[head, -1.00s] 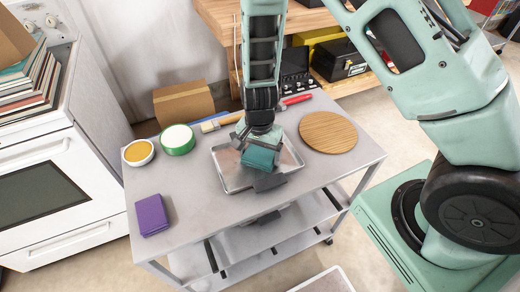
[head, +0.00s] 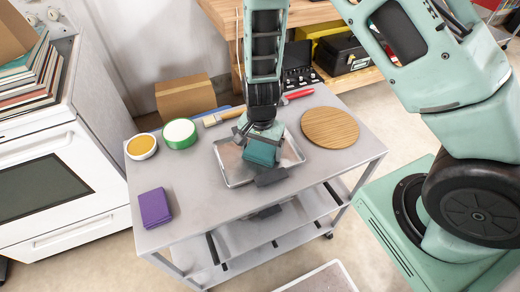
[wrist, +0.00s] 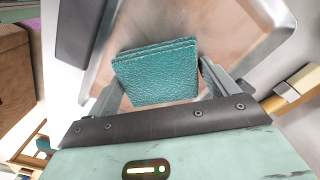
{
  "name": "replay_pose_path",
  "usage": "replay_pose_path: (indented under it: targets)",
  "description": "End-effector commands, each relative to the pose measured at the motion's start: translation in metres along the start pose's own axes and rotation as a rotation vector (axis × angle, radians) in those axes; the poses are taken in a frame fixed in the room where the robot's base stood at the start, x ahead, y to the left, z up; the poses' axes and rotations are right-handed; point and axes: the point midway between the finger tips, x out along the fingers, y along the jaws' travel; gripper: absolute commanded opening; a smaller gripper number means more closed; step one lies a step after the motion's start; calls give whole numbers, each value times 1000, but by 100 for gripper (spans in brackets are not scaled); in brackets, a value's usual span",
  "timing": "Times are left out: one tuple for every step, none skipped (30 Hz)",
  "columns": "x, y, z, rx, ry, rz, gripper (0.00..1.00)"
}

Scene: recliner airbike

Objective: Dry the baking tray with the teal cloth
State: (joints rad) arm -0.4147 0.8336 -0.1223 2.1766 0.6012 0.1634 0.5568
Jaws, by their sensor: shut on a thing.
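The baking tray (head: 233,172) is a shallow metal tray lying flat on the grey cart top. Its inside looks brownish and smeared in the wrist view (wrist: 245,30). The teal cloth (wrist: 158,75) is a folded, textured pad between the fingers of my gripper (wrist: 155,85). My gripper (head: 262,155) is shut on the cloth and is over the middle of the tray in the head view. The cloth also shows there (head: 262,152). My gripper hides part of the tray, and I cannot tell whether the cloth touches its floor.
On the cart top (head: 200,225) are a purple cloth (head: 154,207), a yellow-filled bowl (head: 141,146), a green-rimmed round container (head: 179,133), a brush (head: 222,116), a red-handled tool (head: 298,95) and a round wooden board (head: 330,128). A cardboard box (head: 186,98) stands behind.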

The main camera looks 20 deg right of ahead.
Motion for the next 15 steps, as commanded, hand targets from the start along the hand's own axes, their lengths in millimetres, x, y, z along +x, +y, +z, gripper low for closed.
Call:
replay_pose_path:
  targets:
    - [0,0,-2,1,1,0,68]
    - [0,0,-2,1,1,0,68]
    - [0,0,-3,1,1,0,68]
    - [0,0,-4,2,1,1,68]
    - [0,0,-6,2,1,1,68]
    - [-1,0,-8,2,1,1,68]
    - [-1,0,-9,3,1,1,68]
    - [-1,-1,-11,3,1,1,68]
    - [-2,-1,-12,3,1,1,68]
    - [-2,-1,-13,2,1,1,68]
    - [-2,-1,-14,2,1,1,68]
    - [-1,-1,-14,1,1,1,68]
    - [-1,-1,-13,1,1,1,68]
    - [-1,-1,-12,1,1,1,68]
    - [-1,-1,-11,1,0,1,68]
